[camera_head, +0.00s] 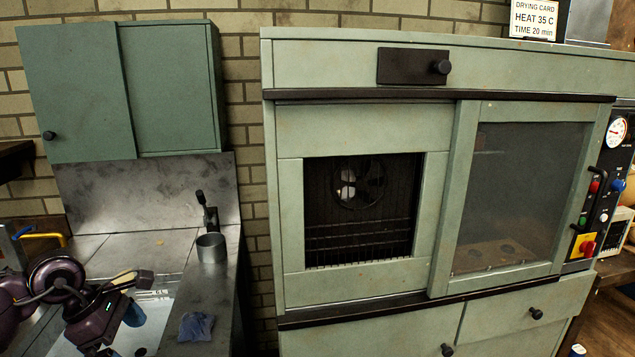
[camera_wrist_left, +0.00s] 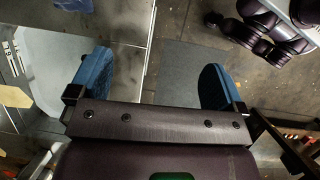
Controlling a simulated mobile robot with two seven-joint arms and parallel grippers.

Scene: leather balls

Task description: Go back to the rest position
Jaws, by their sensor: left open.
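My left arm (camera_head: 85,305) comes in at the lower left of the head view, over the worktop and sink area. My left gripper (camera_wrist_left: 155,82) shows its two blue fingers spread wide apart in the left wrist view. Nothing is held between them; a counter edge and the floor show beyond.
A green drying cabinet (camera_head: 290,215) stands at centre right, its window part open onto a dark fan chamber. A metal cup (camera_head: 211,247) and a crumpled blue cloth (camera_head: 196,326) are on the metal worktop (camera_head: 175,245). A green wall cupboard (camera_head: 75,95) hangs above.

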